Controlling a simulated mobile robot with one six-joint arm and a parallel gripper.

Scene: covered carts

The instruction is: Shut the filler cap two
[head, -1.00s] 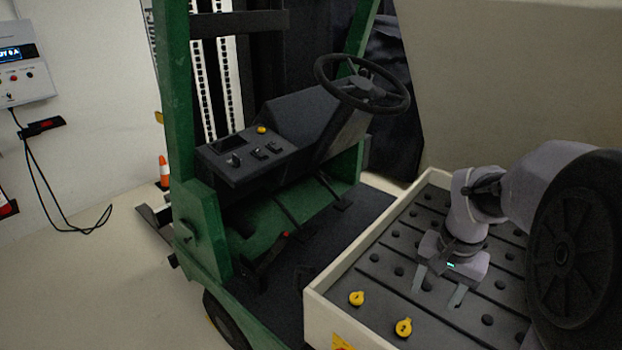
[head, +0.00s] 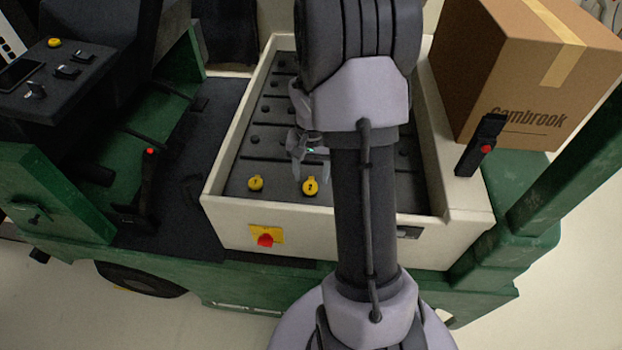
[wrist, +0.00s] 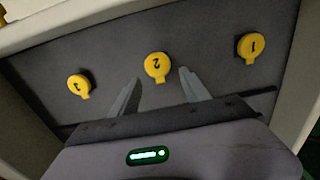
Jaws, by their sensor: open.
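Filler cap two (head: 309,187) is a round yellow cap with a small tab, marked 2, on the dark battery top. In the wrist view cap two (wrist: 157,66) is in the middle, just beyond my fingertips. I cannot tell whether it is fully seated. Yellow cap one (head: 255,183) is to its left in the head view and also shows at right in the wrist view (wrist: 250,46). Yellow cap three (wrist: 78,84) is at left in the wrist view. My gripper (wrist: 160,74) is open and empty, its fingers apart on the near side of cap two.
A cream tray wall (head: 233,231) rims the battery, with a red knob (head: 265,239) on its front. A cardboard box (head: 530,75) stands at right, beside a black lever (head: 481,146). A green truck body with a console (head: 62,65) is at left.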

